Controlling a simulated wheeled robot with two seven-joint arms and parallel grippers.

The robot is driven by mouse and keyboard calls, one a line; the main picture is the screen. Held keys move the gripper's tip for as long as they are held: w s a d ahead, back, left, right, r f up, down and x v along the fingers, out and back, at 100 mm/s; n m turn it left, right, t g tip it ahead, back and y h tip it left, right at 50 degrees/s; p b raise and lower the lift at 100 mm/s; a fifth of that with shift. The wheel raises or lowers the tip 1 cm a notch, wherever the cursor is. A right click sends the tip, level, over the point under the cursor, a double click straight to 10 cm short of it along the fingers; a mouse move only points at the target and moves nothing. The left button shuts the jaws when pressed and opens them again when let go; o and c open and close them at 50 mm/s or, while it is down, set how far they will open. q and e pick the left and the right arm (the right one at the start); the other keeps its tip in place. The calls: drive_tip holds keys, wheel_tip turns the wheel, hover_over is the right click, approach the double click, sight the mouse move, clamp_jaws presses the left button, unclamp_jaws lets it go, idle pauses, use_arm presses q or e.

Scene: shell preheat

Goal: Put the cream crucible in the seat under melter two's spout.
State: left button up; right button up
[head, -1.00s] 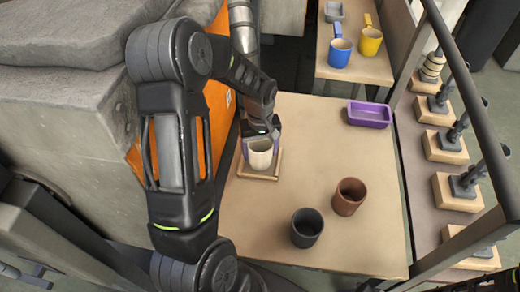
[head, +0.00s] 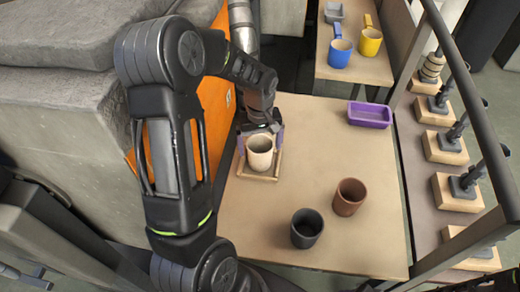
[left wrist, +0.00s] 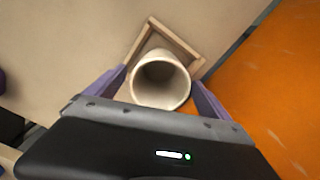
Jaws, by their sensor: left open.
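The cream crucible (head: 260,158) stands upright inside a square wooden frame (head: 258,178) at the left side of the table. Its open mouth shows in the left wrist view (left wrist: 160,83), with the frame's corner (left wrist: 152,27) beyond it. My left gripper (head: 261,141) is open, with a purple finger on either side of the crucible; in the wrist view both fingers look apart from its wall. The gripper hides part of the crucible's far side from the head. A grey metal pipe (head: 243,28) comes down behind my left arm; its lower end is hidden. My right gripper is out of view.
A dark grey crucible (head: 306,228) and a brown crucible (head: 349,197) stand at the table's front. A purple tray (head: 370,115) lies at the back right. An orange panel (head: 215,110) rises close on the left. The middle of the table is clear.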

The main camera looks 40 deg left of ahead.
use_arm(q)
wheel_tip(320, 180, up, 9)
idle(0.3)
idle(0.5)
